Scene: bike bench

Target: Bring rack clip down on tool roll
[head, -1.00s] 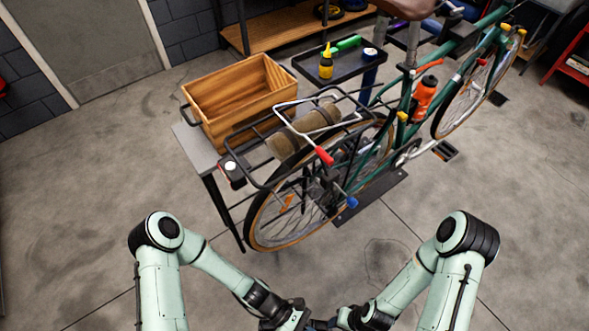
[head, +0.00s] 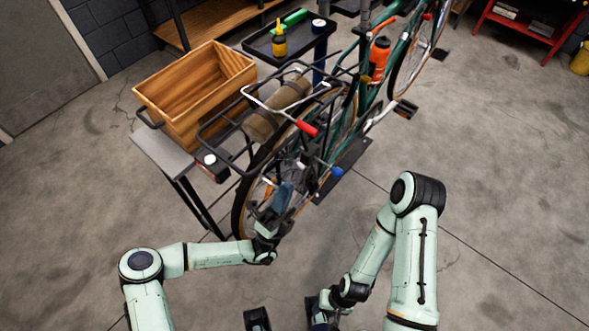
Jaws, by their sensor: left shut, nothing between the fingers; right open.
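The rack clip (head: 272,109) is a pale wire bail with a red grip (head: 307,128) at its near end. It stands out over the tool roll (head: 262,125), a brown-olive cylinder lying on the black rear rack (head: 208,136) of the bike; I cannot tell its exact angle. My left gripper (head: 283,190) is shut and empty, below the red grip and in front of the rear wheel, apart from the clip. My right gripper (head: 286,318) is open and low at the bottom edge, partly cut off by the frame.
A wooden crate (head: 163,88) stands on a grey bench left of the rack. A dark tray (head: 262,47) with a yellow bottle (head: 279,40) is behind. A blue-tipped lever (head: 336,171) sticks out beside the wheel.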

